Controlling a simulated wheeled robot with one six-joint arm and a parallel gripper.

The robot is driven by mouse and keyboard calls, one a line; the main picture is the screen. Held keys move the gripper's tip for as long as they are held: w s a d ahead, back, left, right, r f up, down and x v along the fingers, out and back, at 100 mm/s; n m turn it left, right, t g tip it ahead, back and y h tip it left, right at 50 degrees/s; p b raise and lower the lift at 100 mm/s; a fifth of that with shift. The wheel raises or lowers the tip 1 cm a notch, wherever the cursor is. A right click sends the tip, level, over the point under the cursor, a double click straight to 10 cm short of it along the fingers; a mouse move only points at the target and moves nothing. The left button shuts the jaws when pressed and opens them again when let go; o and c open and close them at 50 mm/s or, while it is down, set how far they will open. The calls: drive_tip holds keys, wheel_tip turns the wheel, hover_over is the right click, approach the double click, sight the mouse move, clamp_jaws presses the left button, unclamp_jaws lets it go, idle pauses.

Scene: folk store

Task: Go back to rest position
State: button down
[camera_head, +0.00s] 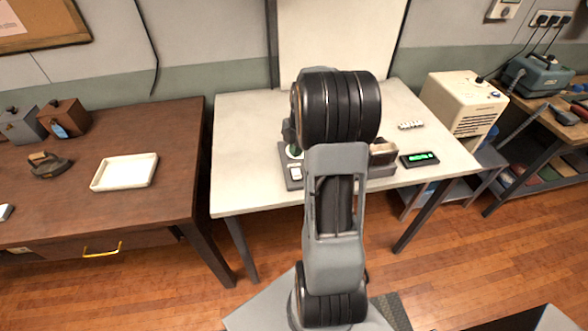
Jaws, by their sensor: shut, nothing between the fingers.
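My arm rises through the middle of the view, with a large dark ribbed joint at its top, over the white table (240,140). My gripper is not visible; the arm hides part of the table behind it. A dark grey tray (295,184) on the table is partly hidden by the arm. A small white item (295,171) shows at its left side and a brown block (383,152) at its right side.
A black device with a green display (419,159) and a white row of small pieces (411,125) lie on the table's right. A brown table (180,135) with a white tray (125,171) stands left. A beige machine (462,100) stands right. Wooden floor shows between the tables.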

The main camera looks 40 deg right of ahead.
idle(0.3)
drive_tip(key=m, duration=0.3)
drive_tip(key=shift+f, duration=0.15)
drive_tip(key=m, duration=0.2)
drive_tip(key=s+m, duration=0.1)
drive_tip(key=m, duration=0.1)
drive_tip(key=s+f+m, duration=0.1)
drive_tip(key=shift+a+m, duration=0.4)
drive_tip(key=s+a+r+m+t, duration=0.1)
drive_tip(key=s+a+r+m, duration=0.2)
drive_tip(key=a, duration=0.3)
drive_tip(key=s+a+r+m+t+h, duration=0.1)
drive_tip(key=s+a+r+m+t, duration=0.1)
drive_tip(key=a, duration=0.5)
drive_tip(key=s+a+r+m+t, duration=0.1)
drive_tip(key=s+a+r+m, duration=0.4)
drive_tip(key=a+r, duration=0.1)
drive_tip(key=shift+s+a+h, duration=0.15)
drive_tip(key=shift+a+h, duration=0.25)
drive_tip(key=shift+a, duration=0.05)
